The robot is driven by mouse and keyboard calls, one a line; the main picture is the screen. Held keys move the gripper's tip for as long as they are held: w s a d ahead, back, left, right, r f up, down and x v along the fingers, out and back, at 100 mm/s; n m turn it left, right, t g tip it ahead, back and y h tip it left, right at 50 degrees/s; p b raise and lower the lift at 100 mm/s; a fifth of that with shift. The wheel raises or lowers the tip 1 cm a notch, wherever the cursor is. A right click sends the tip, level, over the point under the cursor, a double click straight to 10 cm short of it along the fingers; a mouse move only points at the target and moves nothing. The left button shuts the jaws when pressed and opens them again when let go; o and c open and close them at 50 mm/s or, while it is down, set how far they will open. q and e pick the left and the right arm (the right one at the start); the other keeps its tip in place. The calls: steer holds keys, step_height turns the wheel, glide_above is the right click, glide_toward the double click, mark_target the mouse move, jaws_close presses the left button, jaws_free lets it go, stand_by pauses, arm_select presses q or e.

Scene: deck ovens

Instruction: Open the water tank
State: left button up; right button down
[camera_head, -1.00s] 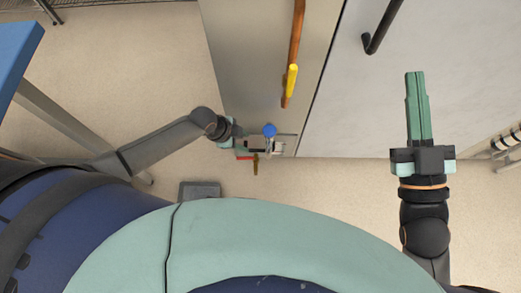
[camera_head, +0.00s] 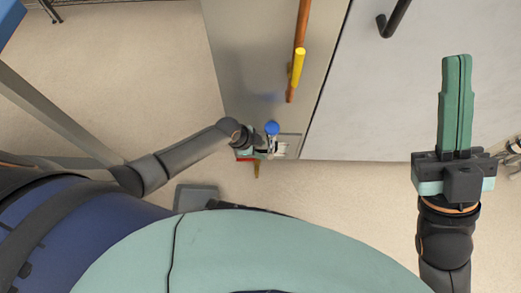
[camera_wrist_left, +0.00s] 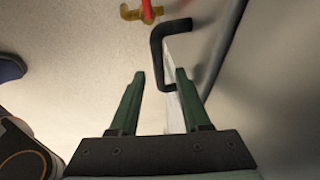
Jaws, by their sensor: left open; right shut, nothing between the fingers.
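A black bent handle (camera_wrist_left: 157,45) is in front of my left gripper (camera_wrist_left: 160,75) in the left wrist view. Its lower end lies between the two open green fingers, which are not closed on it. I cannot tell whether they touch it. I cannot tell for sure which part is the water tank. In the head view my left arm reaches the bottom of the metal panel (camera_head: 270,50), beside a blue knob (camera_head: 272,128); its fingers are mostly hidden there. My right gripper (camera_head: 457,60) is shut and empty, off to the right.
A copper pipe with a yellow sleeve (camera_head: 298,68) runs along the panel. A brass fitting (camera_wrist_left: 130,13) with a red part is just beyond the black handle. A large pale panel (camera_head: 400,100) with another black handle (camera_head: 393,20) stands at right. The floor at left is mostly clear.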

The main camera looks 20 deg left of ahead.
arm_select(q)
steer(key=shift+w+f, duration=0.1)
steer(key=shift+c, duration=0.2)
jaws_close()
stand_by(1.3)
